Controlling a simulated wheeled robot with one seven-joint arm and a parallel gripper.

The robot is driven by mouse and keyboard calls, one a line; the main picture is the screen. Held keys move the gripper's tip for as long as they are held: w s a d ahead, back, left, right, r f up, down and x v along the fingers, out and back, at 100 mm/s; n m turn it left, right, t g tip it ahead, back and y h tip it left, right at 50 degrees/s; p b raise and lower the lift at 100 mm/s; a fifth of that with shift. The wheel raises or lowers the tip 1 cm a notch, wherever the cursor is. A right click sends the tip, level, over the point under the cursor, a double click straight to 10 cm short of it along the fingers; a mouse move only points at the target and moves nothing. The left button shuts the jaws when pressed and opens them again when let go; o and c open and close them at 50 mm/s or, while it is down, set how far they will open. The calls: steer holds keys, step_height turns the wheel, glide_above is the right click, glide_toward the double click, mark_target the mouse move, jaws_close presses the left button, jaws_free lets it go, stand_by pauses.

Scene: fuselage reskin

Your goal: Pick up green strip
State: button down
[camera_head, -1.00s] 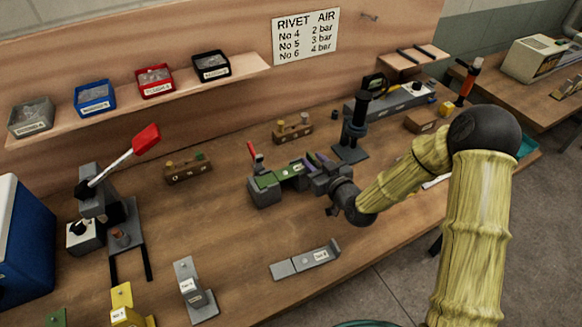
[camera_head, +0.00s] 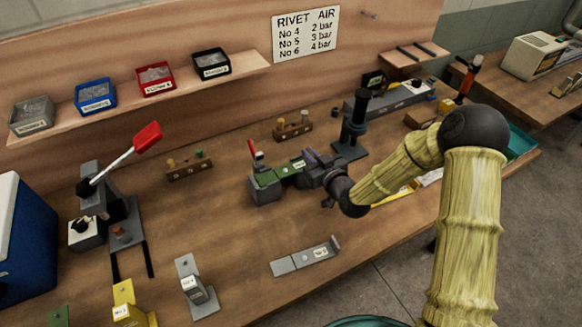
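The green strip (camera_head: 288,171) lies along the top of a grey fixture (camera_head: 263,190) with a red-handled clamp at its left end, near the middle of the workbench. A small white label shows on the strip. My gripper (camera_head: 309,169) is at the right end of the strip, low over the fixture. Its fingers are small and dark here and blend with the fixture, so I cannot tell whether they touch the strip or how wide they are.
A grey labelled plate (camera_head: 305,257) lies in front of the fixture. A dark upright tool (camera_head: 354,130) stands close behind my gripper. A red-handled lever press (camera_head: 108,205) is at left. Bare wood lies between the press and the fixture.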

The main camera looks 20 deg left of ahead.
steer(key=shift+r, duration=0.1)
step_height(320, 180, up, 10)
steer(key=p, duration=0.5)
stand_by(0.8)
